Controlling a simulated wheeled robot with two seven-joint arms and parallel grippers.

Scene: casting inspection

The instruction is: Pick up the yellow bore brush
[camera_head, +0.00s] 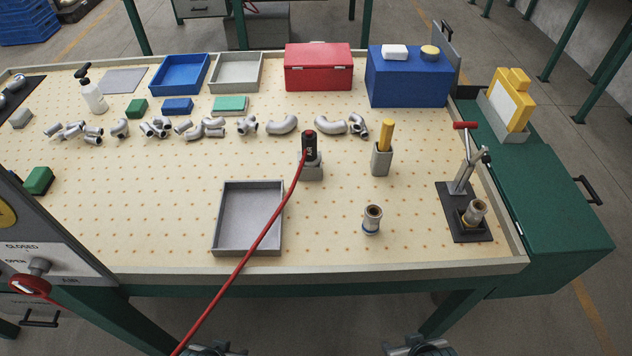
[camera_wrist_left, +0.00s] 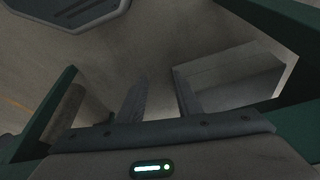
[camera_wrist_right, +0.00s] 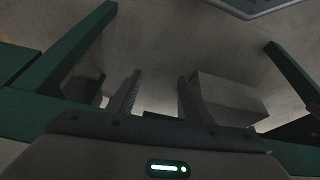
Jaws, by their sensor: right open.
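The yellow bore brush (camera_head: 387,134) stands upright in a grey holder (camera_head: 381,161) on the right half of the table; only its yellow upper part shows, and its lower end is hidden in the holder. My left gripper (camera_head: 215,350) is at the bottom edge of the head view, below the table's front edge. Its fingers are apart and empty in the left wrist view (camera_wrist_left: 159,82). My right gripper (camera_head: 418,347) is also at the bottom edge, in front of the table and far from the brush. Its fingers are apart and empty in the right wrist view (camera_wrist_right: 159,78).
A black tool with a red hose (camera_head: 309,146) stands left of the brush; its hose crosses the front. A brass-topped fitting (camera_head: 372,219) stands in front of the brush. A toggle clamp (camera_head: 465,180) is to the right. A grey tray (camera_head: 218,220) lies front left; pipe fittings (camera_head: 283,125) lie behind.

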